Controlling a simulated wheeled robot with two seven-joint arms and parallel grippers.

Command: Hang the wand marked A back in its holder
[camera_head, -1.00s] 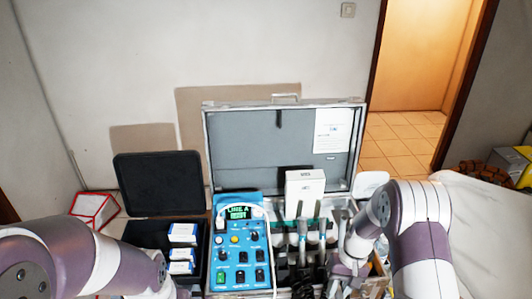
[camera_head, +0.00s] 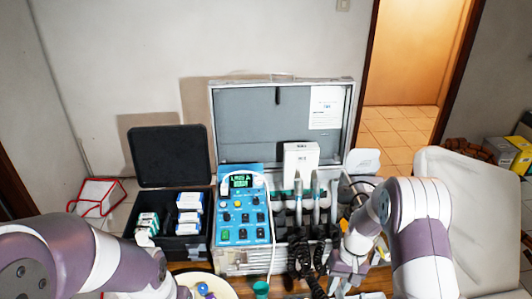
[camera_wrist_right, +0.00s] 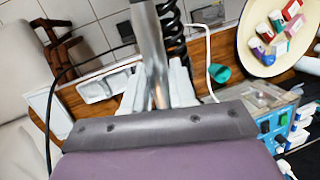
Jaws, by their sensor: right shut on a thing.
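My right gripper (camera_head: 343,278) is low in front of the open case's right side. In the right wrist view its fingers (camera_wrist_right: 160,98) are shut on a silver metal wand (camera_wrist_right: 150,45). A black coiled cord (camera_wrist_right: 173,35) runs beside the wand. No letter is readable on it. In the head view, wands (camera_head: 315,190) stand upright in the holder row (camera_head: 310,230) inside the silver case (camera_head: 233,87). The held wand is not clear there. My left arm comes in from the left; its fingertips are out of frame.
A blue control unit (camera_head: 242,215) stands left of the holders, with a white box (camera_head: 300,162) behind them. A black case (camera_head: 171,158) holds small boxes (camera_head: 190,205).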

